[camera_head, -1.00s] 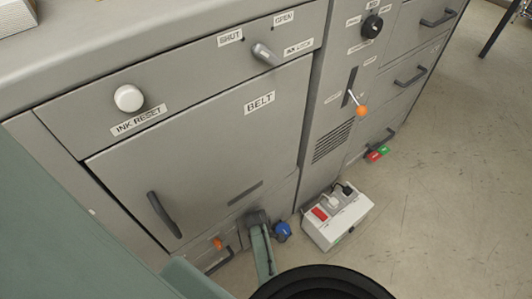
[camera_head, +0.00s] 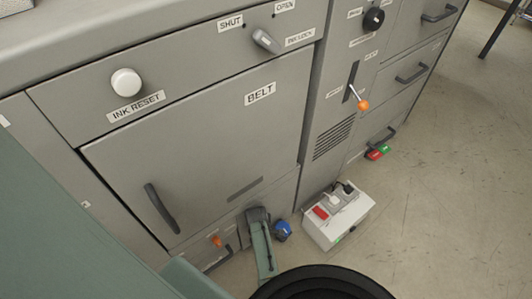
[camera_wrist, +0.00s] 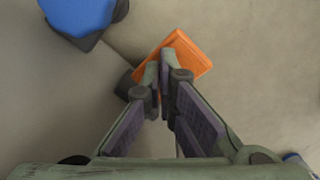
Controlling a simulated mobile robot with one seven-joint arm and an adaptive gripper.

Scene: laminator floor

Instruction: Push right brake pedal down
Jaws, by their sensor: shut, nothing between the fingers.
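A blue pedal (camera_head: 283,230) is at the foot of the grey machine, just right of my arm in the head view. It also shows at the upper left of the wrist view (camera_wrist: 80,14). An orange pedal (camera_wrist: 198,53) with a dark base lies at the fingertips in the wrist view. My gripper (camera_wrist: 167,56) is shut and empty, its tips overlapping the orange pedal; contact cannot be told. In the head view my arm hides the orange pedal and the fingertips. No label shows which pedal is the right brake.
The grey machine (camera_head: 120,200) stands close behind my arm. A white power box (camera_head: 337,220) with plugs sits on the floor to the right. Red and green pedals (camera_head: 378,152) lie farther right. Open floor (camera_head: 450,220) is at the right.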

